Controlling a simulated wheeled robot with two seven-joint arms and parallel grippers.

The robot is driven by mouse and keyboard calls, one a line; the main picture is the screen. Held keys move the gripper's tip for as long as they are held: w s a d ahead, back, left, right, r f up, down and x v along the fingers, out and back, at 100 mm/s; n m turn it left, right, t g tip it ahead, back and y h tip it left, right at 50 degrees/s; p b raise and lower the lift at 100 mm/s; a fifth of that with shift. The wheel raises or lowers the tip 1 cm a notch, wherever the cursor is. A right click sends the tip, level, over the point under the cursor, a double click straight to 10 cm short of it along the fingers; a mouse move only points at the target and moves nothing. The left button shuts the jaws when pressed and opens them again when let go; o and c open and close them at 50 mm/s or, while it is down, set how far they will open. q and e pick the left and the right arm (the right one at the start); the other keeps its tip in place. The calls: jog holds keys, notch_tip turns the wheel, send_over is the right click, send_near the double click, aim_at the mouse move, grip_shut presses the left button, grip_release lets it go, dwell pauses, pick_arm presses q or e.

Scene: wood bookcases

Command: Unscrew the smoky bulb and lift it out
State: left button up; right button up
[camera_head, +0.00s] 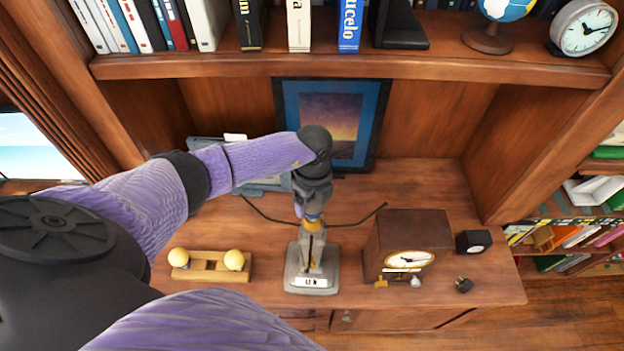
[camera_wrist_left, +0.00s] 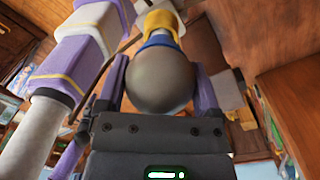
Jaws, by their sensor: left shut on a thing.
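The smoky bulb (camera_wrist_left: 160,80) is a grey, dull globe in the left wrist view. My left gripper (camera_wrist_left: 160,92) is shut on it, one finger on each side. The bulb's neck end meets a blue ring (camera_wrist_left: 158,40) and a yellow collar (camera_wrist_left: 161,20); I cannot tell whether it is still threaded in. In the head view my left gripper (camera_head: 310,200) points down over the lamp (camera_head: 312,270), which has a grey base with a label. The gripper hides the bulb there. My right gripper is not in view.
A wooden holder (camera_head: 208,275) with two pale yellowish bulbs (camera_head: 234,260) stands left of the lamp. A wooden clock (camera_head: 415,230) stands close on its right, with a small black clock (camera_head: 473,242) beyond. A framed picture (camera_head: 375,125) leans behind. A bookshelf (camera_head: 200,66) overhangs the back.

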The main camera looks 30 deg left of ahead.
pick_arm(q)
jog(key=shift+r, duration=0.1)
notch_tip(320, 180, up, 5)
jog(key=p, duration=0.5)
dwell(0.4)
